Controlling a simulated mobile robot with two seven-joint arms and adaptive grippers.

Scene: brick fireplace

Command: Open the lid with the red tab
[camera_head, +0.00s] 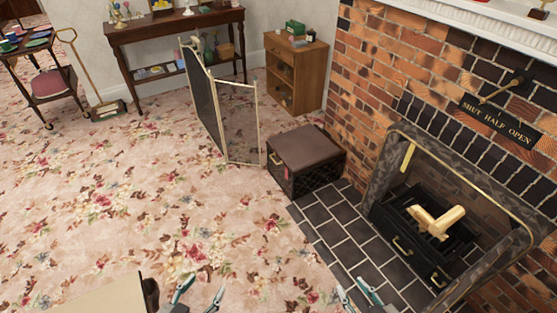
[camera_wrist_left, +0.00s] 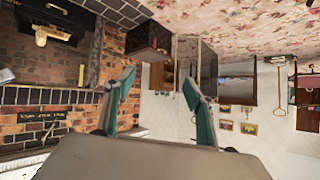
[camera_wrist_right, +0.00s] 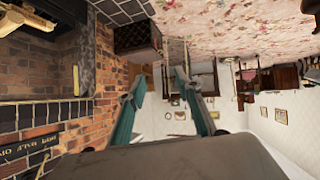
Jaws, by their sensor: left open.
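A low dark box (camera_head: 310,178) stands on the floor at the edge of the hearth. Its brown lid (camera_head: 305,148) looks shut, and a small red tab (camera_head: 286,173) hangs at its front face. The box also shows upside down in the left wrist view (camera_wrist_left: 148,38) and the right wrist view (camera_wrist_right: 137,38). My left gripper (camera_head: 201,291) is open and empty at the bottom of the head view, well short of the box. My right gripper (camera_head: 357,295) is open and empty at the bottom right, also apart from the box.
A folding fire screen (camera_head: 240,123) stands just left of the box. A wooden cabinet (camera_head: 296,72) is behind it. The brick fireplace with a grate (camera_head: 410,240) lies to the right. The flowered carpet (camera_head: 130,200) in front is clear.

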